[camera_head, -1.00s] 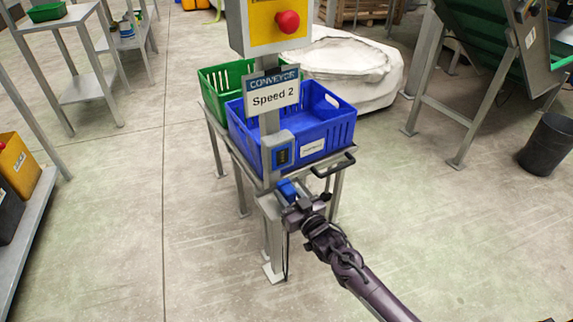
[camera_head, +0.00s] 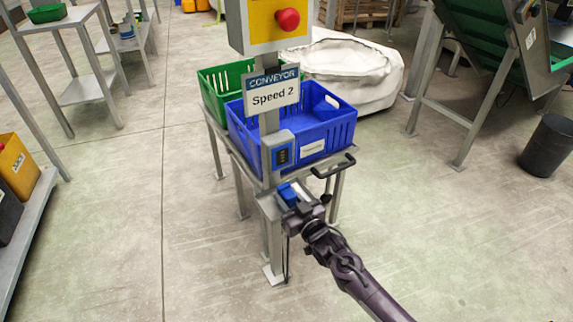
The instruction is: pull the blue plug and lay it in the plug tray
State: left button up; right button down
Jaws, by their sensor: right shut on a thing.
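The blue plug (camera_head: 287,194) is at the grey post, below the small blue-faced panel (camera_head: 283,155). My right gripper (camera_head: 294,198) reaches in from the lower right and is shut on the blue plug. Its fingers and the wrist hide part of the plug. Whether the plug is still seated in a socket cannot be told at this size. A grey box-like part (camera_head: 268,206) sits on the post just left of the gripper; I cannot tell whether it is the plug tray. My left gripper is not in view.
A blue crate (camera_head: 335,133) and a green crate (camera_head: 212,90) stand on a metal table behind the post. A black handle (camera_head: 335,168) juts out just above my right gripper. A sign (camera_head: 272,91) and red button (camera_head: 288,19) are higher up. Open floor lies left and right.

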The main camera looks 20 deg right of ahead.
dwell(0.4)
jog(key=c, duration=0.9)
grip_release()
jog(key=shift+o, duration=0.2)
jog(key=p+v, duration=0.1)
jog(key=v, duration=0.7)
jog(key=shift+p, duration=0.3)
jog(key=p+v, duration=0.4)
jog(key=v, duration=0.5)
jog(key=shift+p, duration=0.3)
